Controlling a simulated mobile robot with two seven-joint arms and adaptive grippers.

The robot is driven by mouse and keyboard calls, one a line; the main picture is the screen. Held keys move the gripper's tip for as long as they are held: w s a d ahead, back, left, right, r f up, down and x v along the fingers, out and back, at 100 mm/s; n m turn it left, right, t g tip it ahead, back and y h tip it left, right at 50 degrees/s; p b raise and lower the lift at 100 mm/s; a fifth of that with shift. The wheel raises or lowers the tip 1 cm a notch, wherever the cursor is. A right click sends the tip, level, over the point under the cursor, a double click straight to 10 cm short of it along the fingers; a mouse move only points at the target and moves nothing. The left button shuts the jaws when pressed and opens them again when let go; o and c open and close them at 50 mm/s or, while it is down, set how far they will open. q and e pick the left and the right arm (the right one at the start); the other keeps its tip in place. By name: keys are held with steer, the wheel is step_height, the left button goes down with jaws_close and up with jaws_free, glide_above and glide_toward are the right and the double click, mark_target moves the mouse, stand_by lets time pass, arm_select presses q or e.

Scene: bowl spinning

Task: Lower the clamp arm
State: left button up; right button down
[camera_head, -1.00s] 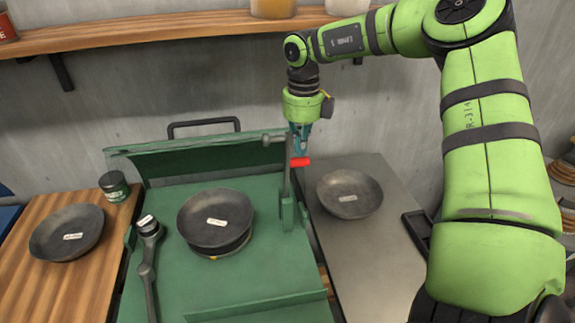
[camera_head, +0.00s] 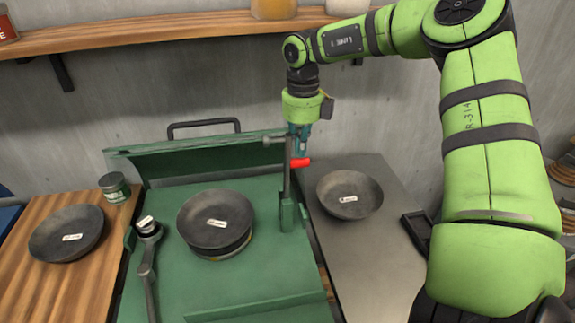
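The green machine (camera_head: 190,280) stands in the middle with a dark bowl (camera_head: 215,218) on its round seat. An upright clamp arm (camera_head: 287,170) with a red handle (camera_head: 300,162) stands at the machine's right side. A second lever (camera_head: 148,265) with a pale tip lies along the machine's left side. My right gripper (camera_head: 300,147) points down with its fingertips at the red handle. The fingers are small and partly hidden, so I cannot tell whether they grip it. My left gripper is not in view.
A dark bowl (camera_head: 67,233) and a small jar (camera_head: 114,187) rest on the wooden surface at left. Another bowl (camera_head: 349,194) rests on the grey surface (camera_head: 365,260) at right. A wooden shelf (camera_head: 150,32) runs along the wall above.

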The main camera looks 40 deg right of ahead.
steer(key=shift+w+a+b, duration=0.35)
steer(key=shift+w+a, duration=0.05)
steer(key=shift+a, duration=0.35)
steer(key=shift+w+a+r, duration=0.1)
steer(key=shift+w+a, duration=0.2)
steer(key=shift+a, duration=0.25)
steer(key=shift+w+a, duration=0.3)
steer(key=shift+a, duration=0.2)
steer(key=shift+a+b, duration=0.1)
steer(key=shift+b, duration=0.2)
steer(key=w+a+f, duration=0.2)
steer(key=w+a, duration=0.1)
steer(key=a, duration=0.2)
steer(key=w+a+f+b, duration=0.1)
steer(key=w+a+f, duration=0.1)
steer(key=a, duration=0.3)
steer(key=shift+w+a+f, duration=0.2)
steer(key=shift+w+f, duration=0.2)
steer(key=shift+f, duration=0.35)
step_height(320, 180, up, 12)
steer(key=p, duration=0.8)
